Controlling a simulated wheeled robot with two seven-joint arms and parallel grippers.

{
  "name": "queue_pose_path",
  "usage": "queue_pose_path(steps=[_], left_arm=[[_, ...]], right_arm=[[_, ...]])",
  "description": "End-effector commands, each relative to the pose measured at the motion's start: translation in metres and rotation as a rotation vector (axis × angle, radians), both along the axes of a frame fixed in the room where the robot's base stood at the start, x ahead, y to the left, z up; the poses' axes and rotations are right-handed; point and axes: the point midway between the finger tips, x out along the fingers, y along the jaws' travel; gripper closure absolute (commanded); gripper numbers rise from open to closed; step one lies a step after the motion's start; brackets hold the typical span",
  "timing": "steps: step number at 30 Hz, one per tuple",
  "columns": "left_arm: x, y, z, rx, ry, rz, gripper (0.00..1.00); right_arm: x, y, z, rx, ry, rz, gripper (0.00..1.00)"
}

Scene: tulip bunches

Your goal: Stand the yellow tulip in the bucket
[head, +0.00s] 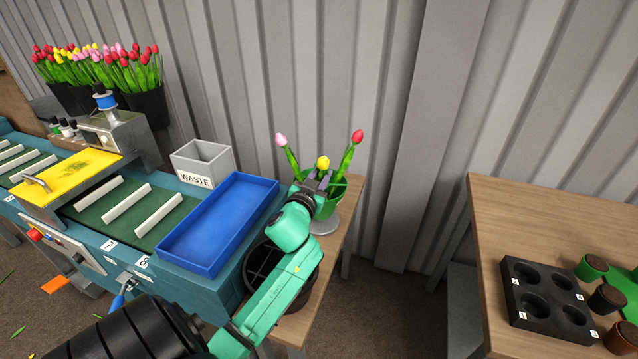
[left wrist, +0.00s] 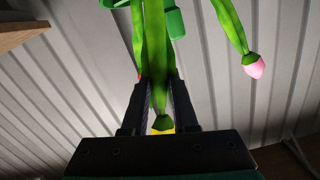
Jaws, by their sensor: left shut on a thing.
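The yellow tulip (head: 323,162) is upright between a pink tulip (head: 282,140) and a red tulip (head: 356,137) in the head view. My left gripper (head: 320,180) is shut on its stem, just below the flower. The left wrist view shows the green stem (left wrist: 157,55) between the fingers. The green bucket (head: 334,200) is right behind and below the gripper, partly hidden by it. The pink and red tulips lean outward from the bucket. The yellow tulip's lower end is hidden, so I cannot tell whether it touches the bucket's bottom. My right gripper is not in view.
A blue tray (head: 218,222), a grey waste box (head: 202,163) and a dark pot (head: 262,262) are near my left arm. A corrugated wall stands close behind the bucket. A wooden table (head: 520,225) with a black holed block (head: 548,300) is at the right.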

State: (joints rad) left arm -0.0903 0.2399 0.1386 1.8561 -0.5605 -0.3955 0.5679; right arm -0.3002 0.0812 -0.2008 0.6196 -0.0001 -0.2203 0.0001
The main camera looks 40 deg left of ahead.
Motion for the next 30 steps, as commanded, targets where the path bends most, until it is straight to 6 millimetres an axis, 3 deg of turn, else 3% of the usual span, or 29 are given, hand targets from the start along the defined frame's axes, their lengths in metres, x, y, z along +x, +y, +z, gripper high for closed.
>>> queue_pose_path(steps=[22, 30], left_arm=[[-0.012, -0.014, 0.045, -0.001, 0.002, 0.000, 1.00], [-0.014, -0.017, 0.051, 0.000, 0.001, 0.000, 1.00]], right_arm=[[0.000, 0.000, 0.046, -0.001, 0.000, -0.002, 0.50], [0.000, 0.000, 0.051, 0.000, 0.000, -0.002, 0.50]])
